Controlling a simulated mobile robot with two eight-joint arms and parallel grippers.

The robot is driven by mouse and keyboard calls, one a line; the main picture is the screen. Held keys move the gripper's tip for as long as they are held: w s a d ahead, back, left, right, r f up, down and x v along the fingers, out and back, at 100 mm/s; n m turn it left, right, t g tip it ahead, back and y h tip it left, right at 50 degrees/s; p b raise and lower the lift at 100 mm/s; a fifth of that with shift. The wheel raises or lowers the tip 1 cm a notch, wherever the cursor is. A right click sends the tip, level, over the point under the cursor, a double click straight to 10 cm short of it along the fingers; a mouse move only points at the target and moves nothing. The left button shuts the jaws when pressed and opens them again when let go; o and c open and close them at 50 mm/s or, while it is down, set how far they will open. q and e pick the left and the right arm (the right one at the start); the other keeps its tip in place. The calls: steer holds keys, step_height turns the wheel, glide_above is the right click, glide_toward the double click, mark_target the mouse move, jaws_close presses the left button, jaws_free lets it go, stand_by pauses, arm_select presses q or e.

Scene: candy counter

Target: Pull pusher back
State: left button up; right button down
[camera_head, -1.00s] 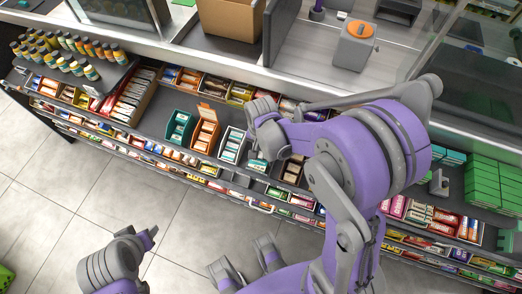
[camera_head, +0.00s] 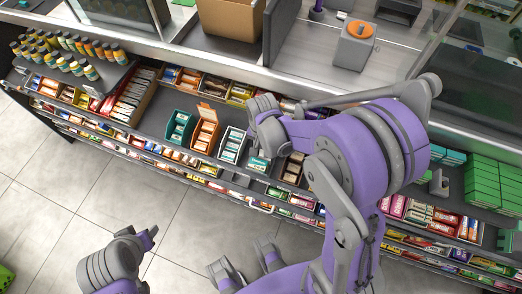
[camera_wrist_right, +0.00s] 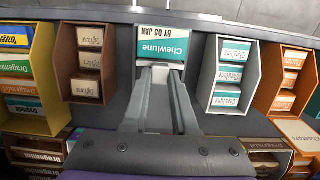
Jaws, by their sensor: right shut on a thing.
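My right gripper (camera_wrist_right: 160,98) points down into a narrow lane of the candy shelf. Its fingers are closed on a grey piece between them, which looks like the pusher (camera_wrist_right: 156,100), though the fingers hide most of it. A teal and white Chewlune box (camera_wrist_right: 164,43) stands just beyond the fingertips; I cannot tell if they touch it. In the head view the right gripper (camera_head: 267,140) is over the shelf, and a teal pack (camera_head: 258,163) shows beside it. I see no left gripper fingers.
A grey bin (camera_wrist_right: 229,75) and an orange bin (camera_wrist_right: 283,80) of packs stand right of the lane in the wrist view. A brown bin (camera_wrist_right: 87,65) is left. The counter with a cardboard box (camera_head: 231,17) runs behind the shelf.

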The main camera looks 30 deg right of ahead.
steer(key=w+d+r, duration=0.1)
steer(key=w+d, duration=0.5)
steer(key=d, duration=0.1)
steer(key=shift+r, duration=0.4)
steer(key=c, duration=0.7)
jaws_free()
step_height(320, 180, up, 11)
steer(key=shift+f+p, duration=0.15)
steer(key=shift+p, duration=0.35)
